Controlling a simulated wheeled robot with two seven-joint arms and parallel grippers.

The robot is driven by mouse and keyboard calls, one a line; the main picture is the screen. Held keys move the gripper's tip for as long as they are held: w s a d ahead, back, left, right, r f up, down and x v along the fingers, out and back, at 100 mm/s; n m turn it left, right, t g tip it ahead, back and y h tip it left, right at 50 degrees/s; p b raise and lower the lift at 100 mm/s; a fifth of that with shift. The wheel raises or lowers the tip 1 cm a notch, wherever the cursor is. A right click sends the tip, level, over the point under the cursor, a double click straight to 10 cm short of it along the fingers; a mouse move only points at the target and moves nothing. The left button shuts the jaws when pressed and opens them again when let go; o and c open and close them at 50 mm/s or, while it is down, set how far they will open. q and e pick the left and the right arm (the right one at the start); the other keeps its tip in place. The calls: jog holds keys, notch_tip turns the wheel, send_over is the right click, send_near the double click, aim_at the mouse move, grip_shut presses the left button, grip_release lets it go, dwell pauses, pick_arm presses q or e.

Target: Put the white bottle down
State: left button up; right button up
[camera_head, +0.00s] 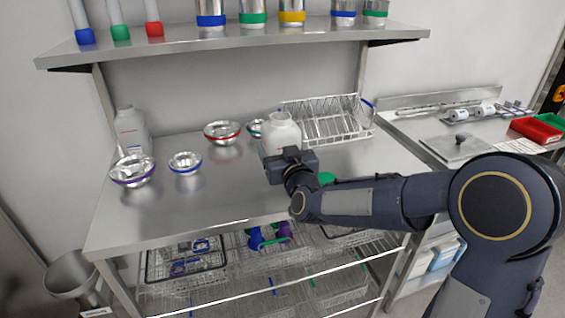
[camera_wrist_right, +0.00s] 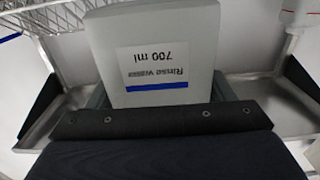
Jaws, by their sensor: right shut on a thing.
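A white bottle (camera_head: 281,134) is at the middle of the steel table, and my right gripper (camera_head: 290,160) is shut on it. The gripper and wrist hide its lower part, so I cannot tell whether its base touches the table. It looks upright. In the right wrist view the bottle (camera_wrist_right: 155,38) fills the space between the fingers, with an upside-down label reading about "Rinse water 700 ml" over a blue stripe. A second white bottle (camera_head: 131,130) stands at the table's back left. My left gripper is not in view.
Steel bowls with purple (camera_head: 132,171), blue (camera_head: 185,163) and red (camera_head: 222,132) bands stand to the left. A wire dish rack (camera_head: 325,120) is behind right. A shelf (camera_head: 230,38) with banded containers overhangs the back. The table's front left (camera_head: 170,215) is clear.

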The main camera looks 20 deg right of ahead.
jog(key=f, duration=0.3)
jog(key=shift+w+d+f, duration=0.15)
jog(key=shift+d+f, duration=0.05)
jog(key=shift+f, duration=0.2)
jog(key=shift+f+b, duration=0.2)
jog(key=shift+b, duration=0.3)
jog(key=o, duration=1.5)
jog(key=shift+r, duration=0.1)
jog(key=shift+o, duration=0.2)
